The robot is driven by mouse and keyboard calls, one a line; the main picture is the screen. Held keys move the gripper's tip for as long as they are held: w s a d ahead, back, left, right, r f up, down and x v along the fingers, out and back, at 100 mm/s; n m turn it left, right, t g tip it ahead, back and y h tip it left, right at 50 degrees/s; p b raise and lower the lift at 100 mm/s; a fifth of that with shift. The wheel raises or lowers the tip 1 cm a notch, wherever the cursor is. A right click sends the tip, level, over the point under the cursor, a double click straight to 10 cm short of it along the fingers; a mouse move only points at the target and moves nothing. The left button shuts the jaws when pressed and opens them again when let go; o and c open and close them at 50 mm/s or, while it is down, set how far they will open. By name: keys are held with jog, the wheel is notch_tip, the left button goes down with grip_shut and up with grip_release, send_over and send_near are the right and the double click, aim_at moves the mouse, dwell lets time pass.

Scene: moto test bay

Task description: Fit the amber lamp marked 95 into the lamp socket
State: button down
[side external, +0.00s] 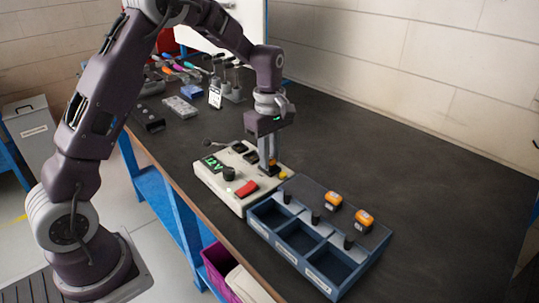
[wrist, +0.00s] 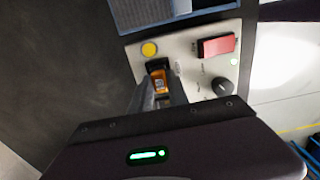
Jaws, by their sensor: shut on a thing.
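My gripper (side external: 268,168) points straight down over the right end of the cream test box (side external: 206,184). In the wrist view my gripper (wrist: 161,98) is shut on an amber lamp (wrist: 159,79). Its marking is too small to read. The lamp is right at the black lamp socket (wrist: 157,64) on the box. I cannot tell how far it sits in the socket, as the fingers hide its sides. In the side view the fingers hide the held lamp.
The box has a red switch (side external: 246,188), a black knob (side external: 229,173) and a yellow button (wrist: 149,49). A blue divided tray (side external: 262,226) stands beside it, with two orange lamps (side external: 333,199) (side external: 363,218) behind its compartments. The bench to the right is clear.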

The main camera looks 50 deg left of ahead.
jog(key=c, duration=1.2)
grip_release()
jog(key=shift+r, duration=3.5)
